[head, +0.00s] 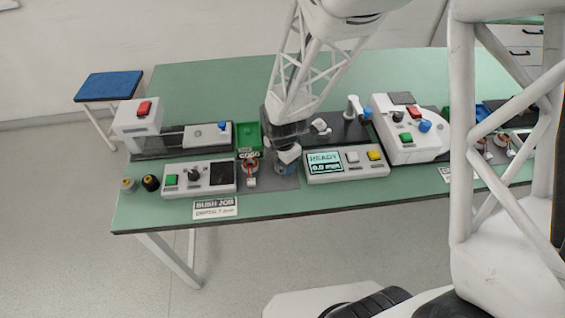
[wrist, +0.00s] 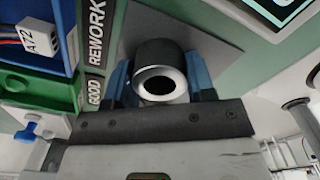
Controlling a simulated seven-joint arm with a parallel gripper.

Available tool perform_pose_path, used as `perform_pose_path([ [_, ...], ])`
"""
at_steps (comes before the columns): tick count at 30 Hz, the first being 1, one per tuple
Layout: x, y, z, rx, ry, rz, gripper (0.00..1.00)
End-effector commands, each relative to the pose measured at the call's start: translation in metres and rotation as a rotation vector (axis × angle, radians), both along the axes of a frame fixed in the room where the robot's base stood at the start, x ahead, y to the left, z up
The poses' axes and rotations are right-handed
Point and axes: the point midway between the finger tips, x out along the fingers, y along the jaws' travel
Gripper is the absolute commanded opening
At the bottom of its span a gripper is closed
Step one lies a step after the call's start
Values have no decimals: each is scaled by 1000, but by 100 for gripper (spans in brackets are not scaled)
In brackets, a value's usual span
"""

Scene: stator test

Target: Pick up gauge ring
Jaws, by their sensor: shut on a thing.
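The gauge ring (wrist: 153,55) is a short dark cylinder with a bright silver rim and an open bore, in the middle of the wrist view. The blue fingers of my gripper (wrist: 160,78) stand on either side of it and are shut on it. In the head view my gripper (head: 287,160) is low over the grey mat, right of the green bin. The ring cannot be made out clearly there, as the gripper covers it. I cannot tell whether the ring still touches the surface below.
The green GOOD bin (head: 247,133) is left of my gripper; the blue REWORK bin (wrist: 40,58) also shows in the wrist view. A copper-wound stator (head: 250,166) sits close by. A READY display box (head: 347,166) is at right, a control box (head: 199,178) at left.

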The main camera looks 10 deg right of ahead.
Motion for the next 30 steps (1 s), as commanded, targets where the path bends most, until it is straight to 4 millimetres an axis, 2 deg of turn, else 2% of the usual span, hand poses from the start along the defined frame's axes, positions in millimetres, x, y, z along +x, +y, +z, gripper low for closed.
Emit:
perform_pose_path([
  [8,1,0,13,0,-2,0,16],
  [14,1,0,38,1,-3,0,16],
  [30,-85,-19,43,1,-1,0,16],
])
